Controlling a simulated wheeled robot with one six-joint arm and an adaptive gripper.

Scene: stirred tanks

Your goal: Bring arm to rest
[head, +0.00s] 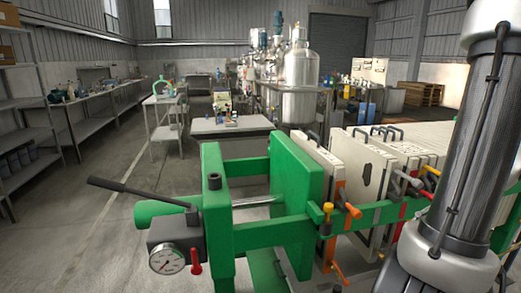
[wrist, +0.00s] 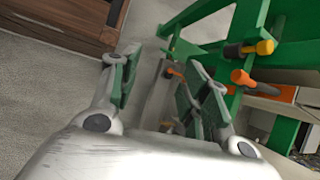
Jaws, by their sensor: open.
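My gripper (wrist: 166,88) shows in the wrist view with its two fingers spread wide apart. It is open, and nothing is held between the fingers. Grey floor and part of a green frame (wrist: 246,25) show past the fingertips. In the head view my arm (head: 474,130) stands large and nearly upright at the right side, partly covering the filter press. My gripper is not visible in the head view.
A green filter press (head: 310,185) with white plates (head: 385,155), coloured valve handles and a pressure gauge (head: 167,260) fills the near foreground. A brown wooden object (wrist: 72,22) lies at the wrist view's upper left. Open floor (head: 85,215) lies at left.

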